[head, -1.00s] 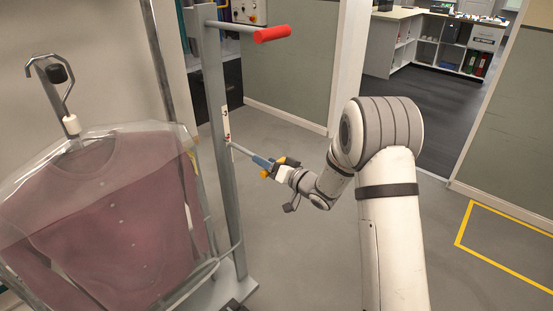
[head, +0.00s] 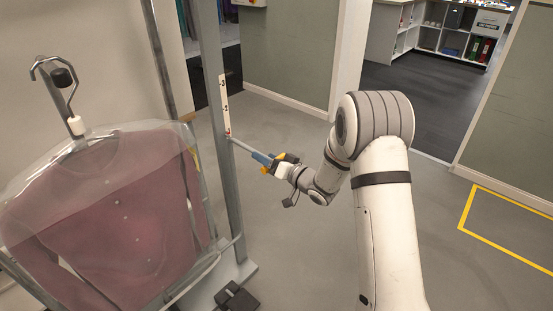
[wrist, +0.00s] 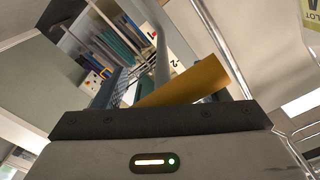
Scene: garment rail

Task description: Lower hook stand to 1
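The hook stand is a grey upright post (head: 211,60) with a white number strip (head: 225,100). A 3 seems to stand near the strip's top, with another number below it; the wrist view shows a 2 on the strip (wrist: 173,62). A thin rod with a blue grip (head: 261,157) juts from the post at the strip's lower end. My gripper (head: 275,163), with yellow-orange fingers, appears closed around the blue grip. A yellow-orange finger (wrist: 190,83) shows in the wrist view. The hook (head: 60,75) carries a dark red garment (head: 105,215) in clear plastic.
The stand's grey base (head: 205,285) and a black pedal-like part (head: 238,297) are on the floor below. Shelves (head: 440,35) stand at the back right. Yellow tape (head: 505,240) marks the floor at right. Floor around my arm is clear.

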